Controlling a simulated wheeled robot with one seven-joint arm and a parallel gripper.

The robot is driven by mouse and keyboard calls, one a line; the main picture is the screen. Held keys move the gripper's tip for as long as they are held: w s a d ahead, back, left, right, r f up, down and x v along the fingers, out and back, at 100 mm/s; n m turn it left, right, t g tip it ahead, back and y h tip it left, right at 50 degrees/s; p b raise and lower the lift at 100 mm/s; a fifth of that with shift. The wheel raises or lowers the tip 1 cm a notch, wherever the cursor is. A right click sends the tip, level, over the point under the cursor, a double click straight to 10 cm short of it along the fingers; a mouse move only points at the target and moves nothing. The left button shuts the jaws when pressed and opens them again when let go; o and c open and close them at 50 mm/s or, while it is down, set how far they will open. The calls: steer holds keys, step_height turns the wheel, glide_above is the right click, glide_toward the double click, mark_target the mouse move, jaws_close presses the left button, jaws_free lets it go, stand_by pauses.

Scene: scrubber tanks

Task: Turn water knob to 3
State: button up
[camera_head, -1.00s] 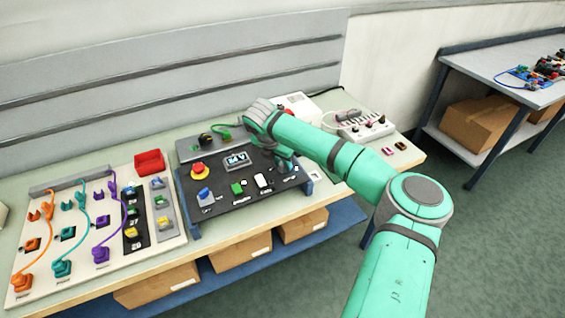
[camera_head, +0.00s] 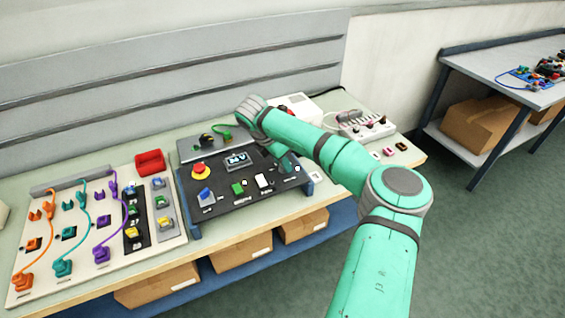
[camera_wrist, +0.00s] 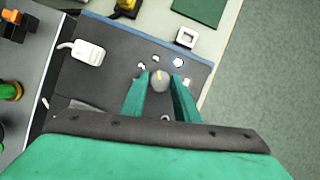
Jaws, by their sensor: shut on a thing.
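The water knob is a small round grey knob (camera_wrist: 160,80) with a yellow pointer mark, in the middle of the wrist view. It sits on a dark control panel (camera_wrist: 110,75), ringed by several small white marks that are too small to read. My gripper (camera_wrist: 160,95) is over it, with one green finger on each side, shut on the knob. In the head view the dark panel (camera_head: 222,205) stands on the bench, and my gripper (camera_head: 283,162) reaches its right end. The knob is hidden behind my arm there.
A white switch (camera_wrist: 88,52) lies left of the knob. On the panel are a red button (camera_head: 200,170), a blue switch (camera_head: 205,197), a green switch (camera_head: 237,188) and a small display (camera_head: 237,159). A plug board (camera_head: 75,270) stands left. Bare floor lies right.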

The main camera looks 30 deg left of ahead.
steer(key=shift+f, duration=0.1)
steer(key=o, duration=1)
steer(key=v, duration=1.1)
steer(key=shift+w+d, duration=0.1)
